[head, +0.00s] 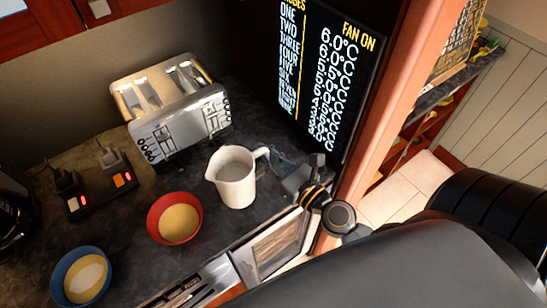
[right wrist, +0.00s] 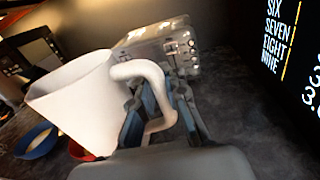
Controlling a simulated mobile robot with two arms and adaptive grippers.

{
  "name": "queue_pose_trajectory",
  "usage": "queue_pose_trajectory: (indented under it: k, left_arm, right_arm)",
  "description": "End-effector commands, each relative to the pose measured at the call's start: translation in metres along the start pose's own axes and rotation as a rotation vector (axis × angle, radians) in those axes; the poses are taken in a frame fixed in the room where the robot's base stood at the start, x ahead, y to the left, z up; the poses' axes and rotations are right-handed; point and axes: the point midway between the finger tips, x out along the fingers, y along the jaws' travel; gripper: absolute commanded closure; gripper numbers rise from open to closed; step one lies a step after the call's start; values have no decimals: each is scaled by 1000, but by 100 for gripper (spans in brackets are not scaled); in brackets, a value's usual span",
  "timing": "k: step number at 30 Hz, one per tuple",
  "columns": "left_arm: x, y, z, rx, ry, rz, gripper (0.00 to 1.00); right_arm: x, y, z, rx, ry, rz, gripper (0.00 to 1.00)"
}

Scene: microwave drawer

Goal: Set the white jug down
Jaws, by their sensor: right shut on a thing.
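The white jug (head: 235,180) is over the dark counter, between the toaster and the red bowl, with its handle to the right. It looks about upright in the head view. In the right wrist view, the jug (right wrist: 75,95) fills the left side. My right gripper (head: 281,166) comes in from the right and is shut on the jug's handle (right wrist: 150,80). In the right wrist view, its fingers (right wrist: 160,105) sit around the handle. I cannot tell whether the jug's base touches the counter. My left gripper is not in view.
A silver toaster (head: 178,108) stands behind the jug. A red bowl (head: 156,232) and a blue bowl (head: 62,292), both with pale contents, are at the front left. A device with lit switches (head: 101,190) lies left. A dark display panel (head: 322,75) rises at the right.

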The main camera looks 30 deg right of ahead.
Motion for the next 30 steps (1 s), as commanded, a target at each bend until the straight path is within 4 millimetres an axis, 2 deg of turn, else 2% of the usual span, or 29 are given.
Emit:
queue_pose_trajectory:
  k: [10,12,15,23,26,30]
  left_arm:
    - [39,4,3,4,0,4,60]
    - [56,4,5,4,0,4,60]
    - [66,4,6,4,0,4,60]
    - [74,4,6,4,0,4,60]
    - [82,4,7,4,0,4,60]
    - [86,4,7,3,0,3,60]
  right_arm:
    - [40,-73,-39,-3,-6,-3,100]
    - [44,-81,-58,2,-5,-3,100]
    - [50,-93,-70,3,-5,-3,100]
    - [58,-107,-86,3,-4,-1,100]
    - [62,-115,-97,4,-6,-3,100]
    - [61,-113,-117,7,-2,-3,100]
